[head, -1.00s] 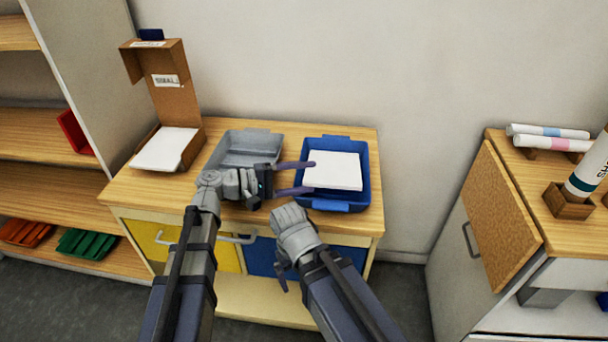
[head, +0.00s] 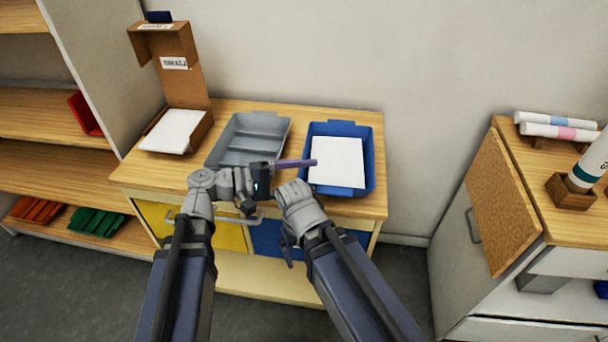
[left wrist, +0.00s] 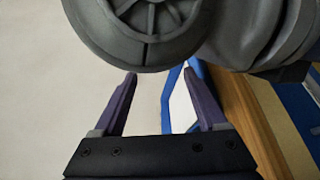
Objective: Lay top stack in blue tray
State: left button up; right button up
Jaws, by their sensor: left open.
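A white paper stack (head: 336,162) lies flat inside the blue tray (head: 368,172) on the wooden cabinet top. A second white stack (head: 172,131) lies in the open brown cardboard box (head: 183,82) at the left. My left gripper (head: 312,163) is open and empty, its purple fingers at the left side of the blue tray, apart from the stack. In the left wrist view its two fingers (left wrist: 160,76) are spread, with a blue tray edge and some white behind the right finger. My right gripper (head: 288,250) is low in front of the cabinet; its jaws cannot be made out.
An empty grey tray (head: 250,143) stands between the box and the blue tray. Shelves with red and green trays (head: 95,221) are at the left.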

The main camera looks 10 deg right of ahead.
pick_arm(q)
notch_tip(320, 180, up, 6)
jog(key=s+p, duration=0.2)
jog(key=p, duration=0.3)
jog(key=shift+s+a+f, duration=0.15)
jog(key=shift+s+a, duration=0.2)
jog(key=shift+a, duration=0.1)
jog(key=shift+s, duration=0.2)
dwell(0.7)
